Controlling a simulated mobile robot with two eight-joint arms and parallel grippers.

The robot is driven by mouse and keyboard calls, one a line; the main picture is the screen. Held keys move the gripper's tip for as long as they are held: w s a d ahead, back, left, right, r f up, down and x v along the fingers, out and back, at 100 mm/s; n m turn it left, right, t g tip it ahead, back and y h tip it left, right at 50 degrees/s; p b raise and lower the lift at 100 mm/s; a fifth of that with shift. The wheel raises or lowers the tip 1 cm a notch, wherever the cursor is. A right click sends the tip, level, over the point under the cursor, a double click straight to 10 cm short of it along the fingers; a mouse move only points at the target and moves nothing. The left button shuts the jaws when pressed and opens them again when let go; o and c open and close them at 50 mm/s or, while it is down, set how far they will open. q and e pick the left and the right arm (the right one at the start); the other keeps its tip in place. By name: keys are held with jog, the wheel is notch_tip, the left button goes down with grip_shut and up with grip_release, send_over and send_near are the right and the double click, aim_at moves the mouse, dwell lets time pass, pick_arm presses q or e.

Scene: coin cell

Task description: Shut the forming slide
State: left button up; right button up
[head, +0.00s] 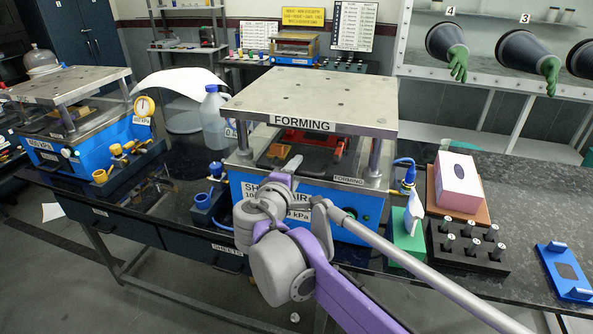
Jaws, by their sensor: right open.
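The forming station (258,191) stands on the dark bench at the centre of the head view, a blue box under a grey top plate (310,97) labelled FORMING. Under the plate, between the posts, is a dark and orange-red slide part (320,140). An orange piece (279,151) shows in front of it at the left. How far the slide is out is unclear. My right gripper (290,165) is open at the front edge of the station, below the slide opening. My wrist hides part of the front; contact with the slide cannot be told. My left gripper is out of view.
A similar blue station (85,141) stands at the left. At the right are a pink tissue box (460,182), a black rack of vials (466,246) and a blue holder (565,270).

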jog(key=v, duration=1)
jog(key=s+d+f+m+g+p, duration=0.1)
jog(key=s+d+f+m+g, duration=0.25)
jog(key=d+f, duration=0.4)
jog(key=s+d+f+m+g+p, duration=0.1)
jog(key=s+d+f+m+g, duration=0.2)
jog(key=s+d+f, duration=0.45)
jog(key=s+d+f+m+g+y+p, duration=0.1)
jog(key=s+d+f+m+g+y, duration=0.2)
jog(key=s+f+m, duration=0.5)
jog(key=s+d+f+y, duration=0.1)
jog(key=s+f, duration=0.1)
jog(key=s, duration=0.1)
jog(key=shift+s+d+f+y, duration=0.2)
jog(key=shift+s+d+y, duration=0.05)
jog(key=shift+s+y, duration=0.15)
